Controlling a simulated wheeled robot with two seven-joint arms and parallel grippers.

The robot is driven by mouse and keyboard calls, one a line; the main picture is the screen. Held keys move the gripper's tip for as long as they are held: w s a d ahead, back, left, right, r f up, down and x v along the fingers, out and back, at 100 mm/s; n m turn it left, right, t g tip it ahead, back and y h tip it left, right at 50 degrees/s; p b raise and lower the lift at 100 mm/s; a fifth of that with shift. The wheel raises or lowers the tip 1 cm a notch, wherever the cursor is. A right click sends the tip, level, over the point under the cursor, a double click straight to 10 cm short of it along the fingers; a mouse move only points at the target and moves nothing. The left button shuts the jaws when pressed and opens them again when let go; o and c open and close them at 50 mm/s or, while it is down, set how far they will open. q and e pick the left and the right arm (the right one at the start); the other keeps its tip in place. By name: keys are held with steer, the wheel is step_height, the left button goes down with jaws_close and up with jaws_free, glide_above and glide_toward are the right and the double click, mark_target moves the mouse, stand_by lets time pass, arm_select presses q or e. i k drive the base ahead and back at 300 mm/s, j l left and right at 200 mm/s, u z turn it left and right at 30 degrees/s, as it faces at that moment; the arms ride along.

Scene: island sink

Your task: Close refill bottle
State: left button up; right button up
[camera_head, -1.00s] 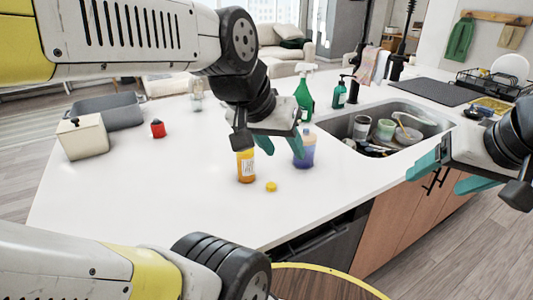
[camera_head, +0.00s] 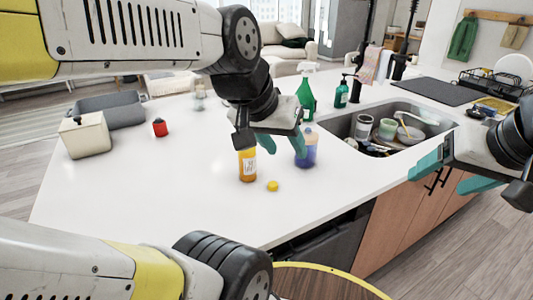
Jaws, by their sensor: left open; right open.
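An orange bottle (camera_head: 248,168) with a white label stands upright on the white counter. Its top is hidden behind my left gripper. A small yellow cap (camera_head: 272,186) lies on the counter just in front of it, to the right. A bottle of blue-purple liquid (camera_head: 306,152) stands to the right, partly behind a finger. My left gripper (camera_head: 283,146) is open above and around the region of these two bottles; I cannot tell whether it touches either. My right gripper (camera_head: 452,171) is open and empty at the right, near the counter's front edge by the sink.
A sink (camera_head: 385,128) with cups and dishes is at the right. Green spray bottle (camera_head: 306,97) and green pump bottle (camera_head: 341,95) stand behind. A white box (camera_head: 86,137), grey tray (camera_head: 108,112) and small red item (camera_head: 159,128) are at the left. The counter's front left is clear.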

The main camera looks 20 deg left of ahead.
mark_target(248, 159)
steer(key=i+u, duration=0.1)
steer(key=u, duration=1.2)
